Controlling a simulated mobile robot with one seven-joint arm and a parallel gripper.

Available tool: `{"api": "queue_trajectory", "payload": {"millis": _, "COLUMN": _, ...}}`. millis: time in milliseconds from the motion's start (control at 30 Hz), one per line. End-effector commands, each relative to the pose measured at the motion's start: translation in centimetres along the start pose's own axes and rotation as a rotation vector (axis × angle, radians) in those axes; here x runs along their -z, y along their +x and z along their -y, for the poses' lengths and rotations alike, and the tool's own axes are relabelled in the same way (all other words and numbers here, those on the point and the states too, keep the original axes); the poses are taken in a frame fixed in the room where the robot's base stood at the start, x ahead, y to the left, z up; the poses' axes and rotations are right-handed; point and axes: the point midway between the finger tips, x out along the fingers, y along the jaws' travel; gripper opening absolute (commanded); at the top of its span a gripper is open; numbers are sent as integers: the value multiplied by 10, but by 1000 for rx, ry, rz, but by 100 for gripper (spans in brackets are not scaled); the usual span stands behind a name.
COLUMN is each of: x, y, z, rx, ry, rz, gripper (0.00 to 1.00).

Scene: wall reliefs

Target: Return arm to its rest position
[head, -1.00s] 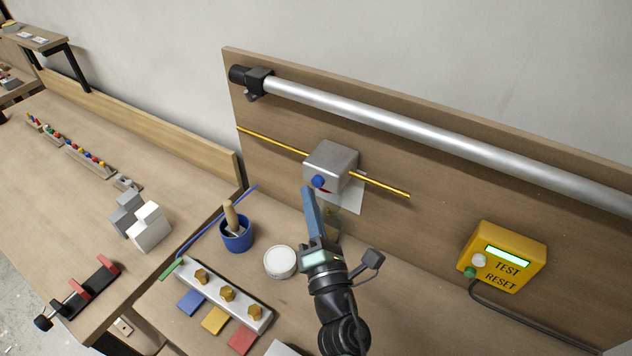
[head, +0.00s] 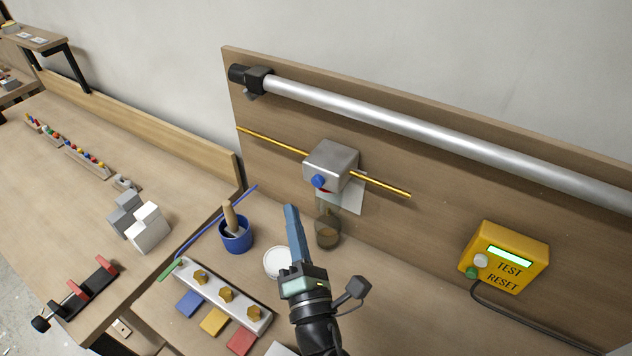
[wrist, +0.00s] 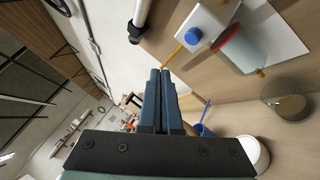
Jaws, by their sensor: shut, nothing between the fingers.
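My gripper (head: 291,208) is in the head view, above the bench in front of the wall board. Its blue fingers are closed together with nothing between them. In the wrist view my gripper (wrist: 160,72) also shows with both fingers side by side. The fingers stand apart from the silver box with a blue knob (head: 331,166) on the board. A round white-topped container (head: 276,262) is partly hidden behind my gripper.
A blue pot with a brush (head: 236,237) stands left of my gripper. A dark glass jar (head: 327,235) stands right of it. A block with several yellow knobs (head: 240,305) lies at front left. A yellow TEST/RESET box (head: 503,257) is on the board at right.

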Motion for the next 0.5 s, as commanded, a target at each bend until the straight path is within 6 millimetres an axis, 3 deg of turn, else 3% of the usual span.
{"api": "queue_trajectory", "payload": {"millis": 333, "x": -7, "y": 5, "z": -6, "rx": -10, "ry": 18, "rz": 16, "gripper": 0}}
{"api": "queue_trajectory", "payload": {"millis": 433, "x": -32, "y": 19, "z": -29, "rx": -43, "ry": 104, "rz": 74, "gripper": 0}}
{"api": "queue_trajectory", "payload": {"millis": 500, "x": -62, "y": 33, "z": -57, "rx": -87, "ry": 215, "rz": 138, "gripper": 0}}
